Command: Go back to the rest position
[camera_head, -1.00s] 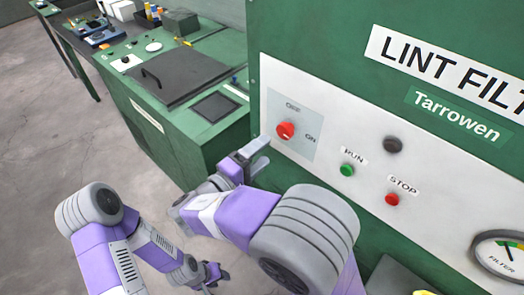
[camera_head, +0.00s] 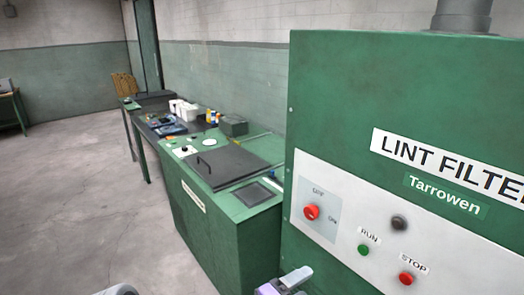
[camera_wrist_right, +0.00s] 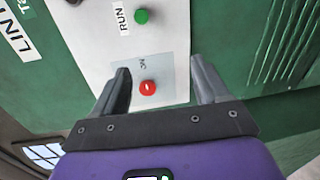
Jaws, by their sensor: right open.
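My right gripper (camera_head: 296,278) shows only in part at the bottom edge of the head view, below the red rotary knob (camera_head: 311,212) and apart from it. In the right wrist view my right gripper (camera_wrist_right: 160,66) is open and empty. Its two fingers point toward the white panel, and the red knob (camera_wrist_right: 148,88) appears in the gap between them, farther off. A grey rounded part of my arm (camera_head: 118,290) shows at the lower left of the head view. My left gripper is out of view.
The green lint filter cabinet (camera_head: 345,95) fills the right, with a green RUN button (camera_head: 363,249) and a red STOP button (camera_head: 406,278). A green bench (camera_head: 229,242) with a dark lid (camera_head: 232,165) stands beside it. The grey floor (camera_head: 80,200) at left is clear.

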